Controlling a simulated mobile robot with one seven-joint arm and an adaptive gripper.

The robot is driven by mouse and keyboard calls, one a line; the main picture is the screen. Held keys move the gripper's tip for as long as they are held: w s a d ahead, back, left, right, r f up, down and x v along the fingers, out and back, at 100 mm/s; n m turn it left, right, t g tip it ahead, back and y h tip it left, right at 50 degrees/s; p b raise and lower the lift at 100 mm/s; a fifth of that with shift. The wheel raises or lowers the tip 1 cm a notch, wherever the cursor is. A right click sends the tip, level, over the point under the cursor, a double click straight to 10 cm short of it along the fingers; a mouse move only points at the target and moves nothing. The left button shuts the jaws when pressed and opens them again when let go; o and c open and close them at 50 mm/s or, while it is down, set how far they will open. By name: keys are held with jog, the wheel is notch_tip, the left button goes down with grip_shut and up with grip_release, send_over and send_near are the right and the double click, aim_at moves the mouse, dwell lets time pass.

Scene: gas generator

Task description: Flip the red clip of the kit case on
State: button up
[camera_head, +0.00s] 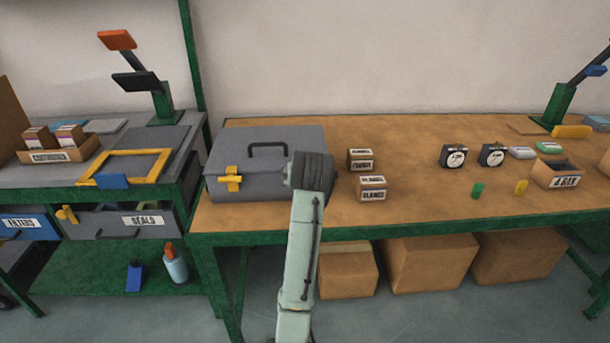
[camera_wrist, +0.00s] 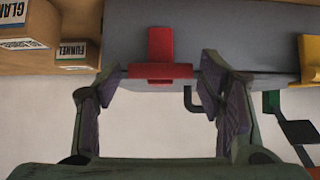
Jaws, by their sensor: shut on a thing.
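The grey kit case (camera_head: 262,145) stands closed on the left end of the wooden bench, its black handle on top. Its red clip (camera_wrist: 160,45) shows in the wrist view on the case's front, a T shape with a wide bar. My gripper (camera_wrist: 160,75) has one finger on each side of that bar and is shut on it. In the head view my gripper (camera_head: 290,173) is at the right of the case front, and my arm hides the red clip. A yellow clip (camera_head: 230,179) is at the left of the case front; it also shows in the wrist view (camera_wrist: 311,55).
Two small labelled boxes (camera_head: 373,188) stand just right of my gripper. Dial gauges (camera_head: 454,156), small green and yellow pieces and an open box (camera_head: 556,174) are further right. A grey side bench (camera_head: 60,170) with drawers is at the left.

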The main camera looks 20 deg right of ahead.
jog(key=shift+w+a+r, duration=0.1)
jog(key=o, duration=1.2)
jog(key=v, duration=0.7)
jog(key=shift+r, duration=0.1)
